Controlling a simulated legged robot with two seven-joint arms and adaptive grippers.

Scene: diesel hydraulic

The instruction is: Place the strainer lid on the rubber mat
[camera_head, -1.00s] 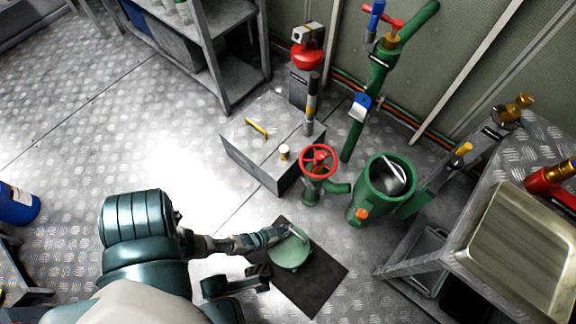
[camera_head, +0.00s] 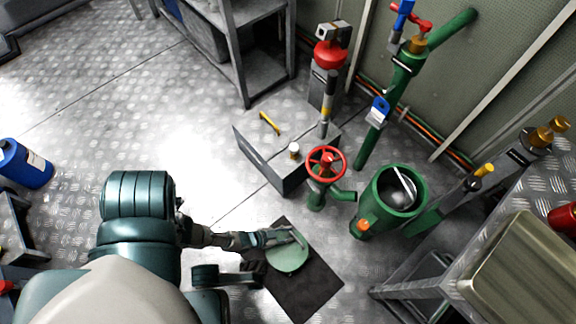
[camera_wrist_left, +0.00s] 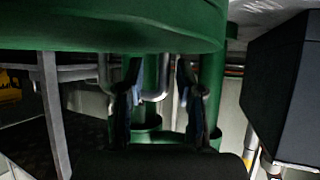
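The strainer lid (camera_head: 287,258) is a pale green disc with a metal handle. It lies flat over the black rubber mat (camera_head: 306,292) in the head view, towards the mat's far left part. My left gripper (camera_head: 283,237) is above the lid at its handle. The lid's green rim (camera_wrist_left: 120,30) fills the top of that view. Any small gap between lid and mat is hidden. I cannot make out my right gripper.
The open green strainer body (camera_head: 390,200) stands right of the red valve wheel (camera_head: 326,163). A grey box (camera_head: 262,160) with a yellow tool (camera_head: 269,123) is behind the mat. A metal table with a tray (camera_head: 525,270) stands at right. Floor left of the box is clear.

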